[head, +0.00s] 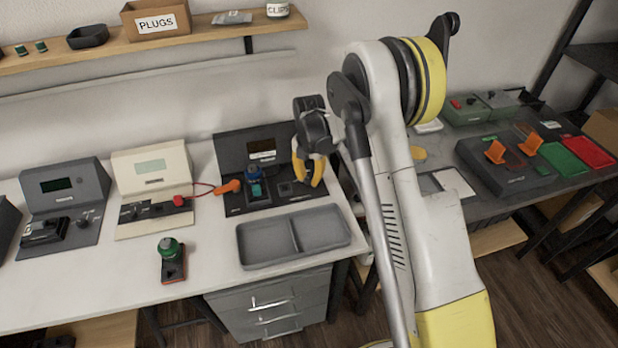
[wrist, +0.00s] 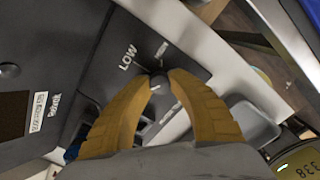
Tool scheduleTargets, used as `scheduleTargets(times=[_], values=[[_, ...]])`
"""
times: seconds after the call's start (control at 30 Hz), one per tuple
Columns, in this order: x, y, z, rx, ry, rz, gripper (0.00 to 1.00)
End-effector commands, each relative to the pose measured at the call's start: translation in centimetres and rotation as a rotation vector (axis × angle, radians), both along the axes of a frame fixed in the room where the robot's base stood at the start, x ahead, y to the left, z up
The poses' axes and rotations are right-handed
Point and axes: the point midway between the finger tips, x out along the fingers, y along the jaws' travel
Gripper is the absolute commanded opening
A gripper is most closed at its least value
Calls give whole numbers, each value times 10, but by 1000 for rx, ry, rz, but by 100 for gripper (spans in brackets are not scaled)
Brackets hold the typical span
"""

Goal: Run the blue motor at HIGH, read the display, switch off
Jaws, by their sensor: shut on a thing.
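The black test device (head: 232,150) stands at the back of the white bench, with its display (head: 262,146) too small to read. The blue motor (head: 254,174) sits upright on its left half. My gripper (head: 308,172) is over the device's right side. In the wrist view its yellow fingers (wrist: 158,85) are closed around a small dark knob (wrist: 157,78). The knob's setting cannot be told.
An orange clip (head: 230,187) with a red lead lies left of the motor, near the cream device (head: 151,176). A grey divided tray (head: 295,239) lies in front.

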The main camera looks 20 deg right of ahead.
Motion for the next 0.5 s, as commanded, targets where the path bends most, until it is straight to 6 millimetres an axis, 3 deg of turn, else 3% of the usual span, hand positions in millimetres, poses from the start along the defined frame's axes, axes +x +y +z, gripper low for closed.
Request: scheduleTargets(times=[0.3, 0.33, 0.4, 0.5], values=[[0, 0, 0, 0, 0, 1, 0], [0, 0, 0, 0, 0, 1, 29], [0, 0, 0, 0, 0, 1, 48], [0, 0, 0, 0, 0, 1, 48]])
